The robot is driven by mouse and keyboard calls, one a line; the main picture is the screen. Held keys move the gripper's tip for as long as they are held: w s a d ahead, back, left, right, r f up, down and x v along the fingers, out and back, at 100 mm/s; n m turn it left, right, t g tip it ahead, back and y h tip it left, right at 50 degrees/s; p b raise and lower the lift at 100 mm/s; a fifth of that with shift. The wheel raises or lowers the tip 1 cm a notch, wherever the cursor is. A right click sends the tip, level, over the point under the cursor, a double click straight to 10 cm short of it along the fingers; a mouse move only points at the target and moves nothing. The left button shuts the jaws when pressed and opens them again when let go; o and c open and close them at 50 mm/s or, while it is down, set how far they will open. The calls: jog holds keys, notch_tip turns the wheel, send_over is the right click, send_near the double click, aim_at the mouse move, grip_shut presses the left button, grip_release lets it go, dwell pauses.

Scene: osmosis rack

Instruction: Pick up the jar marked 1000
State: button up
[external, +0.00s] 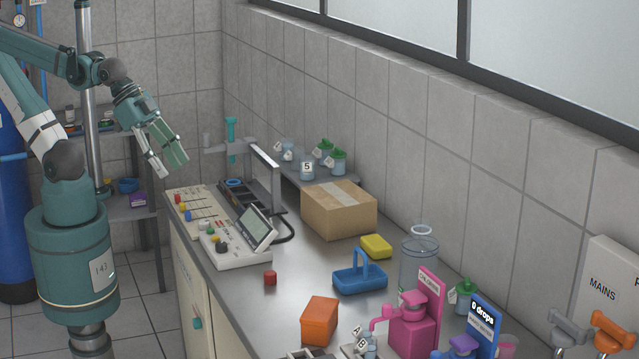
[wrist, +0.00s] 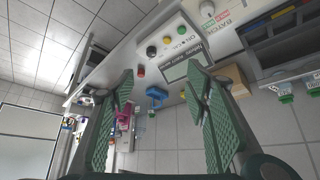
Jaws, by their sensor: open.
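My gripper (external: 173,167) is open and empty, high in the air left of the bench. Its two green-padded fingers stand wide apart in the wrist view (wrist: 161,80), with nothing between them. Small jars stand on a raised shelf at the back of the bench. Two have green lids (external: 325,149) (external: 338,162), and one carries a tag reading 5 (external: 307,171). Another green-lidded jar (external: 465,296) stands at the front right. I cannot read 1000 on any jar. Jars also show at the right edge of the wrist view (wrist: 285,90). My gripper is well away from all of them.
A cardboard box (external: 338,210) stands in front of the shelf. A control panel with a screen (external: 240,237) is on the near left of the bench. A blue carrier (external: 360,280), orange box (external: 320,320), tall glass cylinder (external: 418,262) and pink dispenser (external: 410,330) crowd the front.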

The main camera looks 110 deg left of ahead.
dwell(0.3)
jog(key=w+a+r+n+g+y+p, duration=0.1)
jog(key=w+a+r+n+g+p, duration=0.2)
jog(key=w+a+r, duration=0.5)
jog(key=n+g+p, duration=0.4)
jog(key=n+p, duration=0.6)
send_over(324, 145)
jog(key=d, duration=0.1)
jog(key=shift+h, duration=0.4)
notch_tip(324, 145, down, 14)
jog(key=shift+w+f, duration=0.1)
jog(key=shift+a+f+n, duration=0.3)
jog(key=shift+a+f, duration=0.05)
jog(key=shift+a, duration=0.15)
jog(key=shift+f, duration=1.3)
